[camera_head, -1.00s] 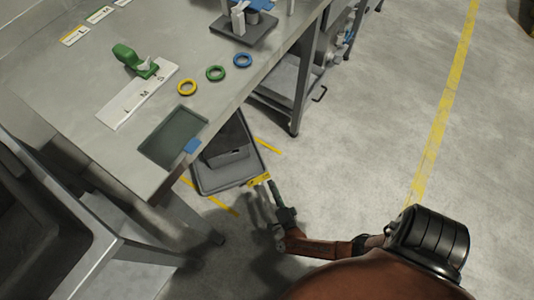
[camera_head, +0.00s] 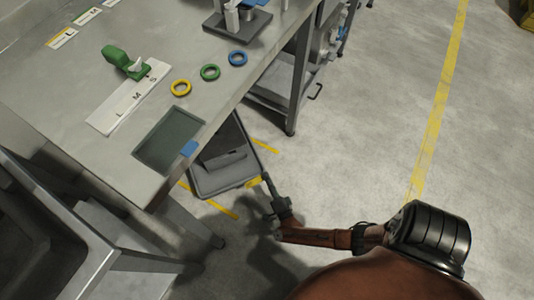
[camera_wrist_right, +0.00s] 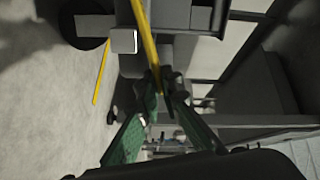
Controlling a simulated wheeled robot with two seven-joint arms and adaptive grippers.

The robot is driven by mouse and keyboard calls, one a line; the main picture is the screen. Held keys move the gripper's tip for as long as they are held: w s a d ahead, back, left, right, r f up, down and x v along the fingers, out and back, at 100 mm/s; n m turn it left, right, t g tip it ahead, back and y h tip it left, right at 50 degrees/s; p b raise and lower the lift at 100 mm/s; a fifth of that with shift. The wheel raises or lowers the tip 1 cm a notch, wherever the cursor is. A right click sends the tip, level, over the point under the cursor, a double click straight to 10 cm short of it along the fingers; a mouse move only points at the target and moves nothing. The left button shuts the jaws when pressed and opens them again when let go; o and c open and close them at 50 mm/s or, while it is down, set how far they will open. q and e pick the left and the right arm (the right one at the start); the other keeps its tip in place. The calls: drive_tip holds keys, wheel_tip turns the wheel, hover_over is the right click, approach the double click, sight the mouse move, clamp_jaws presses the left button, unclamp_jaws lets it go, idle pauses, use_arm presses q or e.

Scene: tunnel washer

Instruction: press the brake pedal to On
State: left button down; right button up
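A dark grey unit (camera_head: 201,189) with a raised rim stands low beside the table, with a grey block (camera_head: 223,160) inside and a yellow label (camera_head: 253,182) at its near right corner. I cannot make out the brake pedal for certain or read its setting. My right gripper (camera_head: 267,182) points at the right side of this corner, close to the label; contact cannot be told. In the right wrist view its green-padded fingers (camera_wrist_right: 161,84) stand apart with a narrow gap at the tips, in line with a yellow bar (camera_wrist_right: 147,45). A small pale square plate (camera_wrist_right: 123,41) is left of the bar. My left gripper is not in view.
The steel table (camera_head: 80,80) holds a dark green tray (camera_head: 168,140), yellow, green and blue rings (camera_head: 210,72), and a green clamp-like tool (camera_head: 118,57). Table legs stand close to the grey unit. The floor (camera_head: 360,120) at right is open.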

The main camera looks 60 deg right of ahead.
drive_tip(key=shift+a, duration=0.15)
clamp_jaws()
drive_tip(key=shift+f, duration=0.15)
drive_tip(key=m, duration=0.1)
drive_tip(key=f+m, duration=0.1)
drive_tip(key=shift+s+d+m, duration=0.1)
drive_tip(key=shift+d+m, duration=0.15)
drive_tip(key=shift+m, duration=0.15)
drive_tip(key=shift+a+f+m, duration=0.1)
drive_tip(key=shift+f+m, duration=0.35)
drive_tip(key=shift+m, duration=0.6)
drive_tip(key=shift+f+m, duration=0.4)
drive_tip(key=shift+m, duration=0.65)
drive_tip(key=o, duration=0.6)
unclamp_jaws()
drive_tip(key=v, duration=1.2)
